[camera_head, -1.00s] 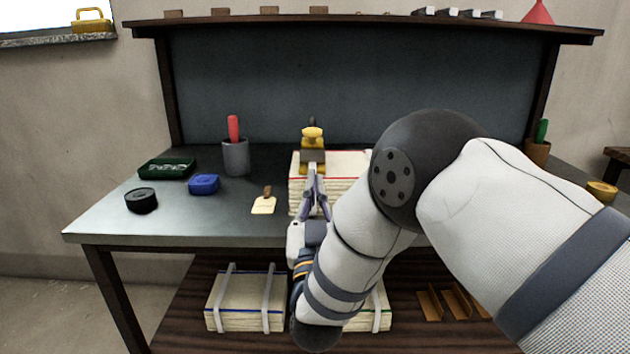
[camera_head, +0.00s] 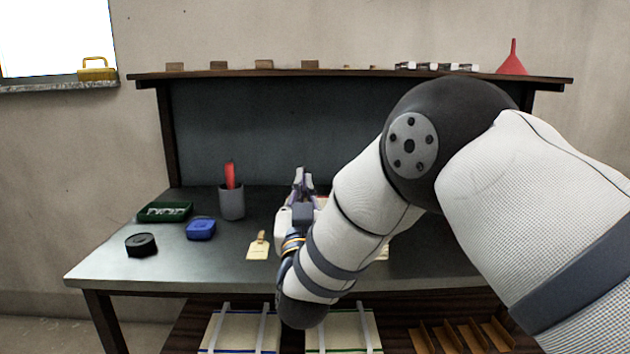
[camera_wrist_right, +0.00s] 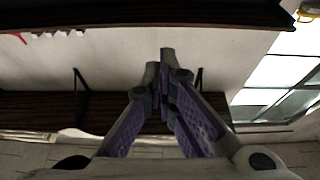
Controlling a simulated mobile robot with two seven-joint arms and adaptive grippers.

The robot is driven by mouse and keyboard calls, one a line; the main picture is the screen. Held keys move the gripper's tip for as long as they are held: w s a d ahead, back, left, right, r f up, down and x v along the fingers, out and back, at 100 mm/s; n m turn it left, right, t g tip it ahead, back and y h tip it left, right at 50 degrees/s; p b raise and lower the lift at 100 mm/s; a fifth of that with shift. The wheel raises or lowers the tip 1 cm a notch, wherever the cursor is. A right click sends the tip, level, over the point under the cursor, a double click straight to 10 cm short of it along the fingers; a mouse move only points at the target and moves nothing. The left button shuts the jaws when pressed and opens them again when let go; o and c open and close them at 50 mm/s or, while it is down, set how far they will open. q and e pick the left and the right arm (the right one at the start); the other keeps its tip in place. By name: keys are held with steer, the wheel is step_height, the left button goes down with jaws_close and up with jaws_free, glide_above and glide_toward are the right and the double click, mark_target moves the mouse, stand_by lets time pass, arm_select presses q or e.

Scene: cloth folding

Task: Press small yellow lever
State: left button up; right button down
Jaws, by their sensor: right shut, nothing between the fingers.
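My right gripper (camera_head: 303,175) is raised in front of the dark back panel, pointing upward, its fingers together with nothing between them. In the wrist view its fingertips (camera_wrist_right: 168,65) meet, with wall and shelf behind. No small yellow lever shows now. The yellow-topped tool seen earlier on the cream stack is out of sight, with my right gripper and arm in front of that area. Only a sliver of the cream stack (camera_head: 384,250) shows beside my arm. My left gripper is not in view.
On the workbench (camera_head: 130,268) stand a grey cup (camera_head: 232,203) with a red-handled tool, a blue box (camera_head: 200,229), a green tray (camera_head: 165,212), a black round tin (camera_head: 141,244) and a cream tag (camera_head: 258,248). A yellow padlock-like object (camera_head: 97,70) sits on the windowsill.

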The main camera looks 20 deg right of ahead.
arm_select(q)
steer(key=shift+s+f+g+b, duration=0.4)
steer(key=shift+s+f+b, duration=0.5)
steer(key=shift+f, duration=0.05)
arm_select(e)
steer(key=w+d+f, duration=0.1)
steer(key=w+d, duration=0.1)
steer(key=w, duration=0.7)
steer(key=shift+w+d+f, duration=0.15)
steer(key=shift+d+f, duration=0.1)
steer(key=shift+d, duration=0.05)
